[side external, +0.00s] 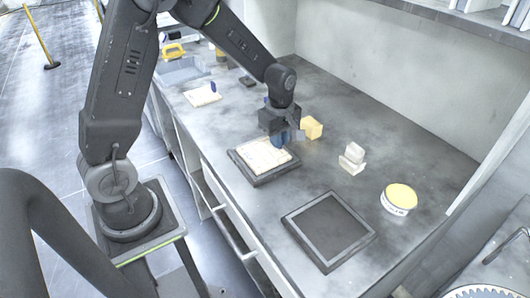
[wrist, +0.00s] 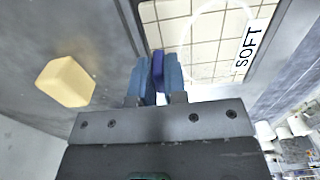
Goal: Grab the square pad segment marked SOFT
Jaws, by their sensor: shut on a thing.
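The square cream pad segment (wrist: 200,40) has a grid of tiles, a white ring and a SOFT label at its edge in the wrist view. In the side view the pad (side external: 262,155) lies within a dark square frame (side external: 266,179); I cannot tell whether it rests fully on it. My gripper (side external: 282,138) is at the pad's far edge. In the wrist view its blue fingers (wrist: 157,78) are shut on a narrow dark blue tab (wrist: 157,66) at the pad's edge. The tab's join to the pad is partly hidden by the fingers.
A yellow block (side external: 312,127) stands close behind my gripper. Pale blocks (side external: 352,158) and a yellow-lidded tub (side external: 399,197) are to the right. An empty dark framed platen (side external: 330,228) lies in front. Another cream pad (side external: 203,96) with a blue tab lies farther left.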

